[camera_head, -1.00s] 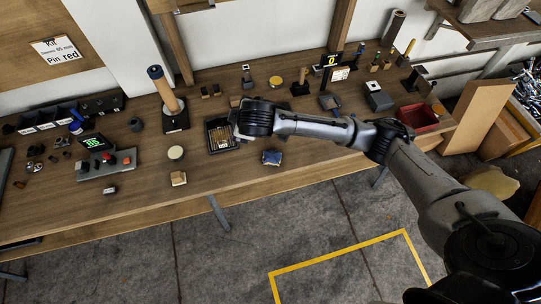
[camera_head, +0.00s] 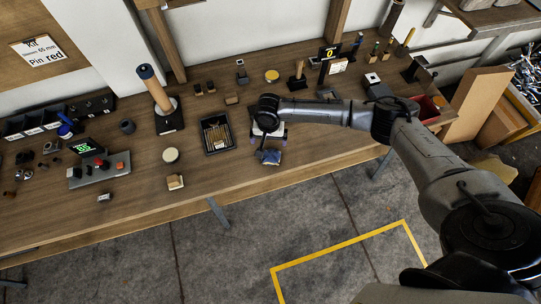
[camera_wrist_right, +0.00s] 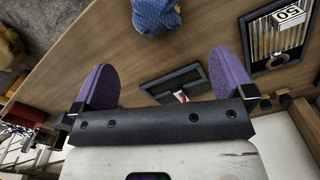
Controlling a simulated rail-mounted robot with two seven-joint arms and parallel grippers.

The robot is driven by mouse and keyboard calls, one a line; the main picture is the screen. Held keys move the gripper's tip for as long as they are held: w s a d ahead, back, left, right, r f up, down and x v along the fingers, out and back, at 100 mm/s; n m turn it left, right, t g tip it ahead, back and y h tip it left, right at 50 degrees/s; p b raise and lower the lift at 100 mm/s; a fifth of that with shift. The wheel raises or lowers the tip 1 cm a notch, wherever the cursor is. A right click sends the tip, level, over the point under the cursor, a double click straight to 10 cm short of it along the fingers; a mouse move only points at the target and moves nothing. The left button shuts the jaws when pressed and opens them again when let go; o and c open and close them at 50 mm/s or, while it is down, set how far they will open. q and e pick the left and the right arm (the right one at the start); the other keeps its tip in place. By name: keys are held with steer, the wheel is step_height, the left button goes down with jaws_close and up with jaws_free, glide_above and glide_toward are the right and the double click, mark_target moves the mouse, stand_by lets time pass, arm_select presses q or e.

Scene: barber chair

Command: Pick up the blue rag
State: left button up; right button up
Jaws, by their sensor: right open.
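The blue rag (camera_head: 268,157) lies crumpled on the wooden bench near its front edge, partly under my right gripper in the head view. In the right wrist view the rag (camera_wrist_right: 155,15) shows at the top, cut by the frame edge, ahead of the fingers. My right gripper (camera_head: 268,138) is above the bench just behind the rag. Its purple fingers (camera_wrist_right: 165,80) are spread wide with nothing between them, and they are apart from the rag. My left gripper is not in view.
A dark tray of sticks (camera_head: 204,137) stands left of my right gripper. A small tan-and-white block (camera_head: 175,182) and a round pale disc (camera_head: 171,155) lie farther left. A red bin (camera_head: 428,108) is at the right end. The bench's front edge is close to the rag.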

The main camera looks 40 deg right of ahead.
mark_target(271, 156)
step_height(271, 156, down, 8)
steer(key=shift+r+b, duration=0.1)
steer(key=shift+b, duration=0.3)
steer(key=f, duration=0.2)
steer(key=s+f, duration=0.1)
steer(key=f, duration=0.1)
steer(key=shift+f, duration=0.15)
steer(key=shift+f+b, duration=0.3)
steer(key=shift+f, duration=0.25)
steer(key=c, duration=1)
steer(key=shift+c, duration=0.2)
steer(key=shift+r, duration=0.15)
